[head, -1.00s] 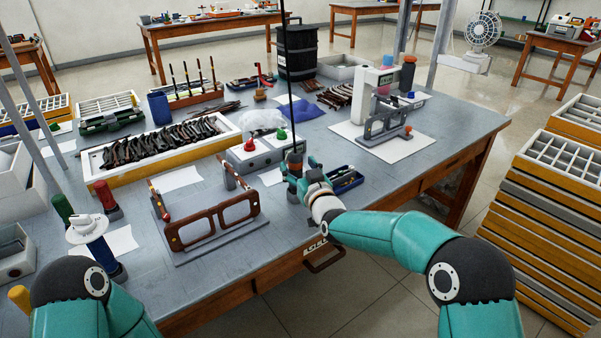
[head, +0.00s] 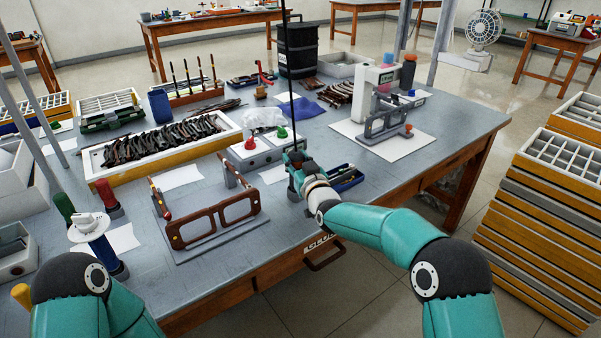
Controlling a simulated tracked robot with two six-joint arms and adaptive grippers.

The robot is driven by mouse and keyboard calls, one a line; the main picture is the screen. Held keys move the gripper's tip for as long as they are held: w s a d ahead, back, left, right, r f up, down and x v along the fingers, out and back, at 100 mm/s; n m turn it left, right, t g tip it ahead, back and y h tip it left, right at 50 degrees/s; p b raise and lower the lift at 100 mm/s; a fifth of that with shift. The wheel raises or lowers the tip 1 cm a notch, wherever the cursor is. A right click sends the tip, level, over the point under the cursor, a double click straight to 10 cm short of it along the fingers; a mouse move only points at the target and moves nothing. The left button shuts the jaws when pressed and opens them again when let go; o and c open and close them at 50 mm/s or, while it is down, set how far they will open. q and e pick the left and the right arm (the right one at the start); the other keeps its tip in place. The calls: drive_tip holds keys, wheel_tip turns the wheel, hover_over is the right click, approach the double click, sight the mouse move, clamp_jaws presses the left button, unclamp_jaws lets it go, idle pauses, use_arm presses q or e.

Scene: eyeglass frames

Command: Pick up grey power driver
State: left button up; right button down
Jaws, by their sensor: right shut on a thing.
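The grey power driver (head: 292,190) stands upright at the front edge of the table, below a thin black cable that runs up out of the picture. It is small and mostly hidden behind my right gripper (head: 294,164). My right gripper is shut on the driver, with my right arm reaching in from the lower right.
A brown eyeglass frame (head: 180,241) stands on a grey fixture left of my right gripper. A box with red and green buttons (head: 262,152) is just behind. A blue tray (head: 347,181) lies close on the right. The table's front edge (head: 265,268) is near.

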drive_tip(key=shift+r, duration=0.2)
wheel_tip(320, 180, up, 20)
drive_tip(key=p, duration=0.2)
idle(0.4)
drive_tip(key=shift+f, duration=0.2)
